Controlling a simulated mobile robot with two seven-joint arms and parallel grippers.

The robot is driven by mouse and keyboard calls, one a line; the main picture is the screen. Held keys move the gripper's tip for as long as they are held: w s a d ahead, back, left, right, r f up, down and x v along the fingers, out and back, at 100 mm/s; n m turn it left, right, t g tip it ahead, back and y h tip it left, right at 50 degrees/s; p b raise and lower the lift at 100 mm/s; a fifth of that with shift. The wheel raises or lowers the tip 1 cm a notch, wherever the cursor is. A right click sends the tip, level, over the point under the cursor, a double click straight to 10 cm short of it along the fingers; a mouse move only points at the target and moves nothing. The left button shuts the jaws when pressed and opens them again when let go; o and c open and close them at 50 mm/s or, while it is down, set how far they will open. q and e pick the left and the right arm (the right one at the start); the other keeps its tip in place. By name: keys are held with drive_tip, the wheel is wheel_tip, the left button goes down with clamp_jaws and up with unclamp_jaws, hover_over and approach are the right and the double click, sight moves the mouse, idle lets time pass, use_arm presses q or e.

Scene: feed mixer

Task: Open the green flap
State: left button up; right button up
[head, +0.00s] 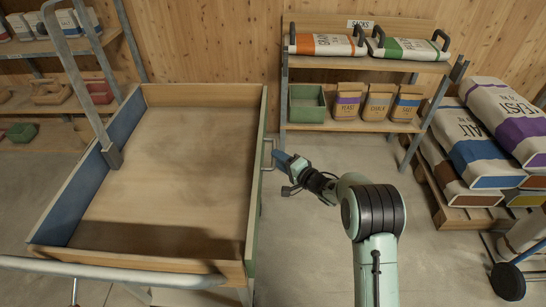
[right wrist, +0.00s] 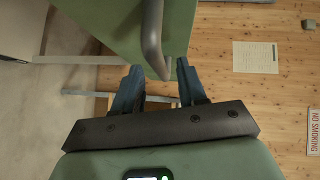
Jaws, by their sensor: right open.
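The green flap (head: 252,215) is the upright right side wall of the wooden tray (head: 165,135) and is seen nearly edge-on. A grey metal handle (head: 265,140) sticks out from its outer face. In the right wrist view the flap (right wrist: 105,22) fills the top, and its handle (right wrist: 153,35) comes down to between the fingertips in the picture. My right gripper (head: 279,158) is just right of the handle, with its blue fingers pointing at it. The right gripper (right wrist: 160,72) is open. Contact with the handle cannot be told. My left gripper is out of view.
A shelf with sacks (head: 320,44), paper bags (head: 378,102) and a green crate (head: 307,104) stands behind. Large sacks lie on a pallet (head: 470,216) at the right. A grey rail (head: 110,268) crosses the tray's front.

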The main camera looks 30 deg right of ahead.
drive_tip(key=shift+x, duration=1.8)
drive_tip(key=shift+s, duration=0.1)
clamp_jaws()
